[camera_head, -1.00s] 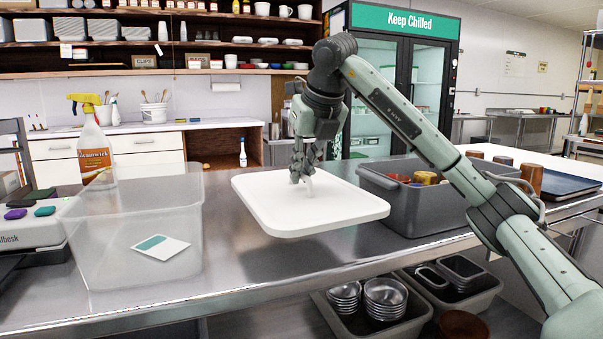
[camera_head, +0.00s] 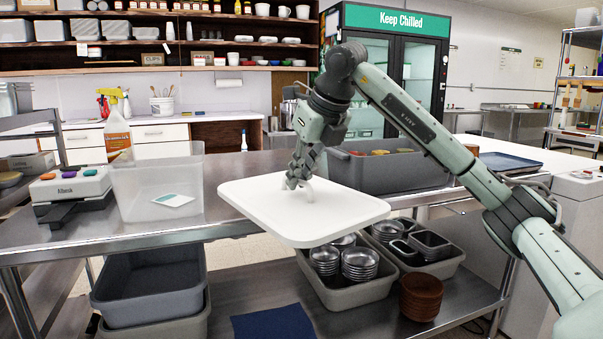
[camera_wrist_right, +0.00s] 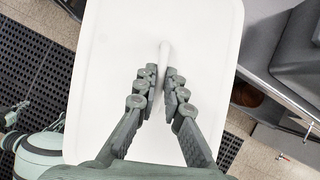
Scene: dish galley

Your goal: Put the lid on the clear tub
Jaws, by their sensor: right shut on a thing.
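The white lid (camera_head: 290,215) is a rounded rectangle with a raised handle, which also shows in the right wrist view (camera_wrist_right: 105,40). My right gripper (camera_head: 298,182) is shut on the lid's handle (camera_wrist_right: 162,62) and holds the lid slightly tilted in the air, off the front edge of the steel counter. The clear tub (camera_head: 128,190) stands open on the counter, left of the lid and apart from it. A card with a green block (camera_head: 173,200) shows through the tub's front wall. My left gripper is not in view.
A grey bin (camera_head: 385,172) with cups stands on the counter behind the lid. The shelf below holds a bin of metal bowls (camera_head: 350,297). Counter between tub and grey bin is clear.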

